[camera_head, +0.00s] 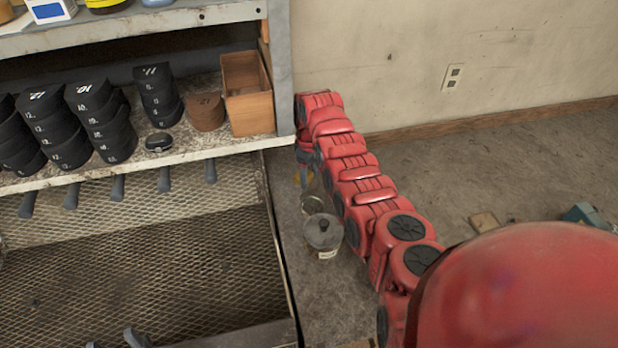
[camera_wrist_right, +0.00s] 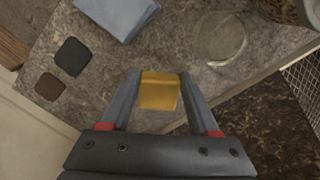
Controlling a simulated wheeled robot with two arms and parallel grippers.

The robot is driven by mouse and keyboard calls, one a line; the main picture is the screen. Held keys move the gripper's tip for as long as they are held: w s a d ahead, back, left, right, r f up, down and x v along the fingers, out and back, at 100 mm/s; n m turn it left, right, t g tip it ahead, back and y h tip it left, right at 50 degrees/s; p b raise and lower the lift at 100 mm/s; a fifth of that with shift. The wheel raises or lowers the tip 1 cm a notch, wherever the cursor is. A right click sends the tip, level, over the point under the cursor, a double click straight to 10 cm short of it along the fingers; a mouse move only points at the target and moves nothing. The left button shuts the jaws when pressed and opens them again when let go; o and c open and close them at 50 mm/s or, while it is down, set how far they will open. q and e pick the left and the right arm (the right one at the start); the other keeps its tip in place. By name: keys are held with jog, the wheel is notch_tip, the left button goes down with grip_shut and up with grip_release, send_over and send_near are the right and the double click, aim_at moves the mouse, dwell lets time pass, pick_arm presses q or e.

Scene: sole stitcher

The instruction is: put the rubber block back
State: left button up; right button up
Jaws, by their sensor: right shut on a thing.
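A yellow block (camera_wrist_right: 159,90), which I take to be the rubber block, sits between the fingers of my right gripper (camera_wrist_right: 158,82) in the right wrist view. The gripper is shut on it. In the head view my right gripper (camera_head: 304,174) is at the far end of the red arm, just right of the shelf unit, small and partly hidden; a bit of yellow shows there. A mottled grey surface lies beyond the block in the wrist view; I cannot tell the gap. My left gripper is not in view.
A lidded pot (camera_head: 323,234) stands close left of my right arm. The shelf (camera_head: 200,152) holds black stacks and a wooden box (camera_head: 247,92).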

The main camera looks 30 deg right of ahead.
aim_at(310, 176)
notch_tip(310, 176, down, 2)
jog(key=shift+w+f, duration=0.1)
jog(key=shift+f, duration=0.25)
jog(key=shift+f, duration=0.15)
jog(key=o, duration=1.3)
